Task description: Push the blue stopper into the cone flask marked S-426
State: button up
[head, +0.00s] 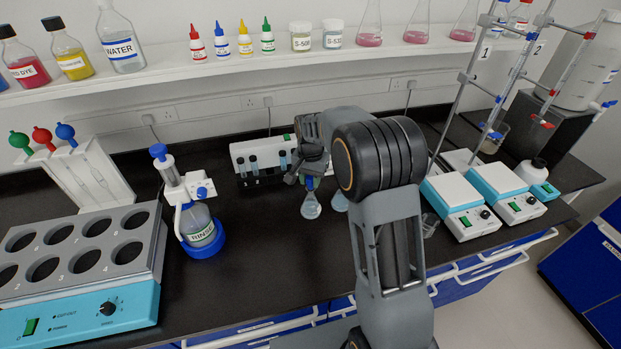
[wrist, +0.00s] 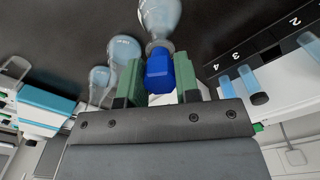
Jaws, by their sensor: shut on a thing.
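The blue stopper (wrist: 159,72) is between the two green fingertips of my gripper (wrist: 159,82) in the wrist view, and the gripper is shut on it. A clear cone flask (wrist: 160,16) with pale liquid lies right beyond the stopper, its mouth lined up with the stopper's end. I cannot tell whether the stopper is in the neck or only at it. In the head view my gripper (head: 311,168) is above this flask (head: 311,207), on the black bench. No S-426 mark is readable on it.
Two more flasks (wrist: 125,48) (wrist: 99,76) stand close by in the wrist view.

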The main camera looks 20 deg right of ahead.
jog(key=shift+f+b, duration=0.6)
jog(key=shift+f, duration=0.35)
jog(key=o, duration=1)
jog(key=shift+c, duration=0.2)
notch_tip(320, 180, up, 14)
jog(key=shift+b, duration=0.45)
jog(key=shift+f, duration=0.1)
notch_tip(320, 180, down, 2)
jog(key=shift+f+n, duration=0.2)
jog(key=shift+n, duration=0.7)
jog(key=s+f+n+t, duration=0.1)
jog(key=s+n+t, duration=0.3)
jog(key=s, duration=1.9)
jog(key=shift+s+n, duration=0.25)
jog(key=shift+n, duration=0.45)
